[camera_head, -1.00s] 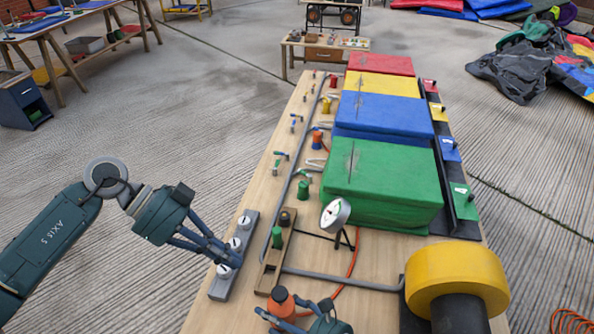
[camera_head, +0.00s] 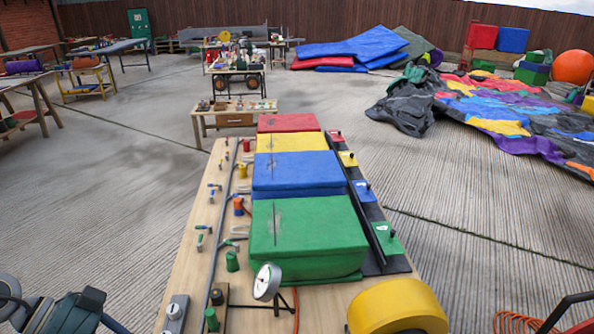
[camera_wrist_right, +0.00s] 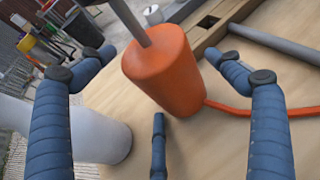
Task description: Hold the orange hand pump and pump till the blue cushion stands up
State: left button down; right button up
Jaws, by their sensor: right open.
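The orange hand pump (camera_wrist_right: 165,75) stands in the right wrist view with its grey rod rising from the top; the handle is out of frame. My right gripper (camera_wrist_right: 160,85) is open, with blue fingers on both sides of the pump and a third finger below, none visibly closed on it. The blue cushion (camera_head: 290,172) lies as a block between the yellow cushion (camera_head: 290,142) and the green cushion (camera_head: 300,228). My left gripper (camera_head: 75,314) is cut off at the lower left; its fingertips are hidden.
A pressure gauge (camera_head: 267,281) stands in front of the green cushion, left of a yellow roller (camera_head: 398,306). Several valves line the bench's left side. An orange hose (camera_wrist_right: 255,110) leaves the pump. A pale cylinder (camera_wrist_right: 75,130) is close by.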

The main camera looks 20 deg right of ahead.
jog(key=v, duration=1.1)
